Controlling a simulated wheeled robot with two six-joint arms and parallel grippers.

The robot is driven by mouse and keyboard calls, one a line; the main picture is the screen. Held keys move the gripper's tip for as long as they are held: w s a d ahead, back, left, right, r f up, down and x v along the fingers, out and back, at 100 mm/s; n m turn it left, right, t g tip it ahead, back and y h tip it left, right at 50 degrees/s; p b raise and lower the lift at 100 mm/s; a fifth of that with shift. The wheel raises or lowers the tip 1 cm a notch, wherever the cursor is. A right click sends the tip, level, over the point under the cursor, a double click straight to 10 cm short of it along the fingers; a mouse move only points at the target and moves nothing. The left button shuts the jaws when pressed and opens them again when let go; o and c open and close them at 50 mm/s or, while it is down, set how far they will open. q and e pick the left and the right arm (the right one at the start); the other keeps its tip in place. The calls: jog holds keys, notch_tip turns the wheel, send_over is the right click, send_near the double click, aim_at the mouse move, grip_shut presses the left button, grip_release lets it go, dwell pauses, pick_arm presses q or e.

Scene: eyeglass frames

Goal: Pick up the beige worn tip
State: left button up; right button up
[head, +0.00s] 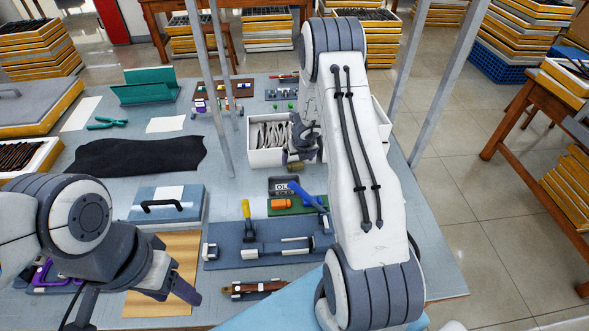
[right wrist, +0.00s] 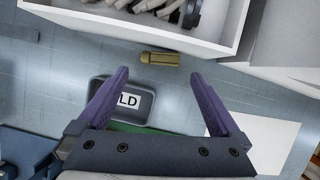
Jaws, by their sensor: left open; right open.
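The beige worn tip (right wrist: 160,58) is a short yellowish-brown piece lying on the table, just outside the white box wall in the right wrist view. In the head view it shows as a small tan spot (head: 296,166) just below my right gripper (head: 301,150). In the right wrist view my right gripper (right wrist: 158,98) is open and empty, with its purple fingers apart and the tip ahead of the gap between them. My left gripper (head: 180,290) is open at the lower left, far from the tip, and partly hidden by its own arm.
A dark grey tray labelled OLD (right wrist: 100,90) lies close to the tip. A white box (head: 262,157) with several pale pieces stands just beyond it. A green board with orange and blue items (head: 283,204) and a blue-grey tool mat (head: 225,261) lie nearer.

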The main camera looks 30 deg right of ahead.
aim_at(296, 166)
jog(key=b+x, duration=0.1)
jog(key=x, duration=0.4)
jog(key=shift+w+f, duration=0.1)
jog(key=shift+f, duration=0.25)
jog(key=c, duration=1.3)
jog(key=shift+c, duration=0.2)
jog(key=shift+r, duration=0.15)
jog(key=shift+d+r, duration=0.15)
jog(key=s+d+r+b, duration=0.1)
jog(key=s, duration=0.1)
jog(key=s+d+r+b, duration=0.1)
jog(key=s, duration=0.1)
jog(key=s+d+r+b, duration=0.1)
jog(key=s, duration=0.1)
jog(key=shift+d+r, duration=0.15)
jog(key=shift+r, duration=0.2)
jog(key=s+d+r, duration=0.3)
jog(key=s, duration=0.3)
jog(key=shift+r, duration=0.4)
jog(key=shift+s+d, duration=0.1)
